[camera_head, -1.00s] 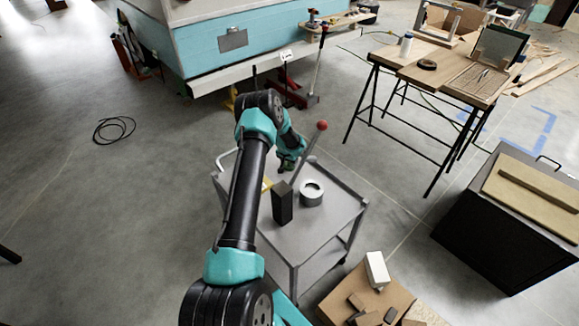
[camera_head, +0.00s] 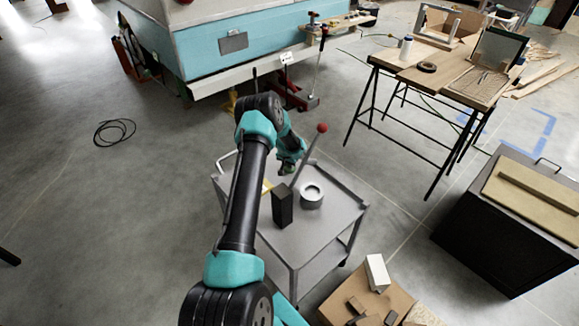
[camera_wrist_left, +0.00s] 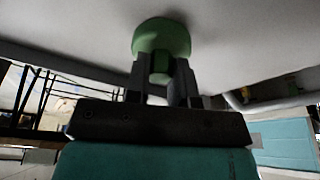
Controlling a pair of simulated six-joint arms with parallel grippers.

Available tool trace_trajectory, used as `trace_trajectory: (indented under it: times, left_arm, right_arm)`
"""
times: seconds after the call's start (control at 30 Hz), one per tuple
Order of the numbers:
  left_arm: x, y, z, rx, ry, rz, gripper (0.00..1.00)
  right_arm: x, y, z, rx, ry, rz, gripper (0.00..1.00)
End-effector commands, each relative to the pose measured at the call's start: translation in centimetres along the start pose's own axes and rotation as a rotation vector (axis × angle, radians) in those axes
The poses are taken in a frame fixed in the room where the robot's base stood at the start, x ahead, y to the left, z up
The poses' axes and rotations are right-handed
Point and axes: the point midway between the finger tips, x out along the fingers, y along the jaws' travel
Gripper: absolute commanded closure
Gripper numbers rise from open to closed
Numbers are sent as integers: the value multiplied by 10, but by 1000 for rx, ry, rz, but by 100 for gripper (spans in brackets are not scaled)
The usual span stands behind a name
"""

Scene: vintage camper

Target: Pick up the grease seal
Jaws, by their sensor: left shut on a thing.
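A small round green piece (camera_wrist_left: 161,36), which I take to be the grease seal, shows at the fingertips in the left wrist view, against the pale grey cart top. My left gripper (camera_wrist_left: 162,70) is shut on it. In the head view my left gripper (camera_head: 287,169) is over the far part of the grey cart (camera_head: 312,238), and the green piece is small and mostly hidden there. I cannot tell whether it touches the cart top. My right gripper is not in view.
On the cart stand a dark upright block (camera_head: 282,205) and a grey-white ring-shaped part (camera_head: 311,195). A lever with a red knob (camera_head: 322,128) rises close to my left gripper. A cardboard box (camera_head: 365,297) sits in front; the cart's front right top is bare.

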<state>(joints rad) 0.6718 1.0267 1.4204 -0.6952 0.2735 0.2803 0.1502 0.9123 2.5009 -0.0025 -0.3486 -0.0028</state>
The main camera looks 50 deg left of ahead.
Motion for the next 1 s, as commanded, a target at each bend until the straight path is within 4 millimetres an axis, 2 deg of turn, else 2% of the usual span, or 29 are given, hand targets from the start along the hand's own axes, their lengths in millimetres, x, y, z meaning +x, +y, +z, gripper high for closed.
trace_trajectory:
  times: [0.17, 0.6, 0.77, 1.0]
  left_arm:
    - [-12, 0, -4, 0, 2, 0, 100]
    - [-82, 0, -23, -1, 2, -1, 100]
    - [-95, 0, -27, 0, 2, 0, 100]
    - [-96, 0, -27, 0, 1, 0, 100]
  right_arm:
    - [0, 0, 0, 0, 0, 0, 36]
    - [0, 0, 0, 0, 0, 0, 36]
    - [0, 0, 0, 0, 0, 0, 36]
    - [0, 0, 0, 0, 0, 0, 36]
